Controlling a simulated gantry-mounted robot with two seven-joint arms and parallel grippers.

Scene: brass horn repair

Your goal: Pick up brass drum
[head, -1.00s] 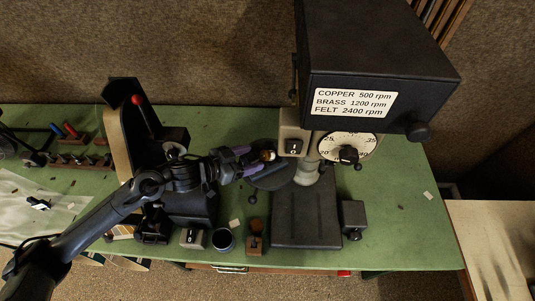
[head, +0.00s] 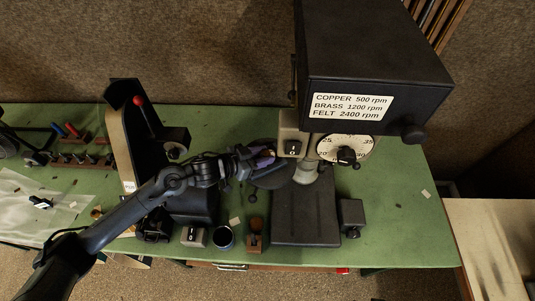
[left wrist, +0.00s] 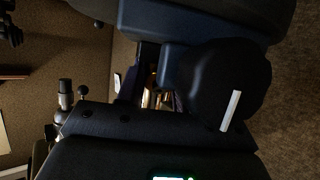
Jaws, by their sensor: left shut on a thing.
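My left gripper (head: 262,157) is beside the drill press, at the left of its head and over the round table. It is shut on a small brass-coloured piece, which I take to be the brass drum. In the left wrist view the brass drum (left wrist: 150,94) shows as a shiny glint between the dark fingers. Most of it is hidden by the gripper body. My right gripper is not in view.
The drill press head (head: 375,70) with its speed label overhangs the bench (head: 400,220). Its dark base (head: 305,215) stands below. A belt sander (head: 125,130) with a red-knobbed lever is at left. A dark cup (head: 224,238) and a wooden block (head: 254,243) stand near the front edge.

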